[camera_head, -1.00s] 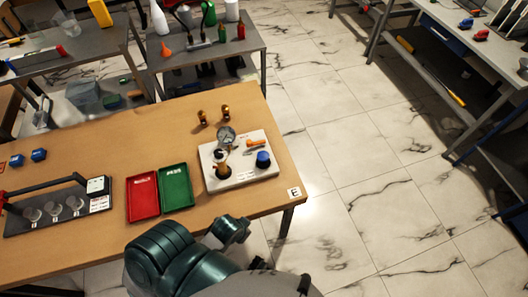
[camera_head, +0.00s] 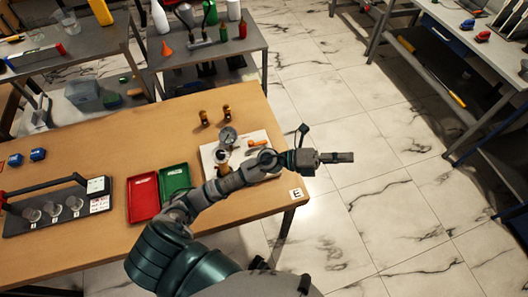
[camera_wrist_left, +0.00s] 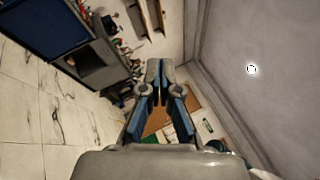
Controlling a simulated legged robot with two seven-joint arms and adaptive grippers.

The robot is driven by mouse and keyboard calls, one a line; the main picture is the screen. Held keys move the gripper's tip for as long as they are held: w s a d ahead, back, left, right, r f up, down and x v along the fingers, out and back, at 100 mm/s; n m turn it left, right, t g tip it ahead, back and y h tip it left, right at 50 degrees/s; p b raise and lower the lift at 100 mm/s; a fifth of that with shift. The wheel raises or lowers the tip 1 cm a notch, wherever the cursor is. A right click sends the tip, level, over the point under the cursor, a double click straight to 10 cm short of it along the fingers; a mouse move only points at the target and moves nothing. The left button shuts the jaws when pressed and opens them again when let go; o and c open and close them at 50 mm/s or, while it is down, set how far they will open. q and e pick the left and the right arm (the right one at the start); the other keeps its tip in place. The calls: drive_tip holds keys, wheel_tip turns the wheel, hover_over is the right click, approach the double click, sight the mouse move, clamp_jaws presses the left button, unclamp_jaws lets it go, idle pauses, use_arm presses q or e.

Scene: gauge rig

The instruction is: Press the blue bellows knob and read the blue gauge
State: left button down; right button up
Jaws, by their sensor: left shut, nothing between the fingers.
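A white gauge rig plate (camera_head: 207,156) lies on the wooden table near its right end. A round dial gauge (camera_head: 228,136) stands at its back; its reading and colour are too small to tell. The blue bellows knob is hidden behind my left arm. My left gripper (camera_head: 346,157) is shut and empty, pointing right, out past the table's right edge over the floor. In the left wrist view, its closed fingers (camera_wrist_left: 158,66) show with nothing between them. My right gripper is not in view.
An orange handle (camera_head: 258,143) sits on the plate beside my arm. Two brass pieces (camera_head: 204,118) stand behind it. Red (camera_head: 143,197) and green (camera_head: 174,178) trays lie to its left. Open floor is to the right.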

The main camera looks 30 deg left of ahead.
use_arm(q)
drive_tip(key=a+f+m+g+y, duration=0.4)
drive_tip(key=f+m+g+y, duration=0.45)
drive_tip(key=f+m, duration=0.2)
drive_tip(key=w+a+n+y, duration=0.25)
drive_tip(key=a+y, duration=0.95)
drive_tip(key=a, duration=1)
drive_tip(key=shift+m+h, duration=0.25)
drive_tip(key=shift+m, duration=0.05)
drive_tip(key=f, duration=0.7)
drive_tip(key=shift+w+a, duration=0.3)
drive_tip(key=shift+w, duration=0.1)
wheel_tip(320, 180, down, 6)
drive_tip(key=shift+a+r, duration=0.1)
drive_tip(key=shift+a, duration=0.05)
drive_tip(key=shift+d+f, duration=0.2)
drive_tip(key=shift+f, duration=0.35)
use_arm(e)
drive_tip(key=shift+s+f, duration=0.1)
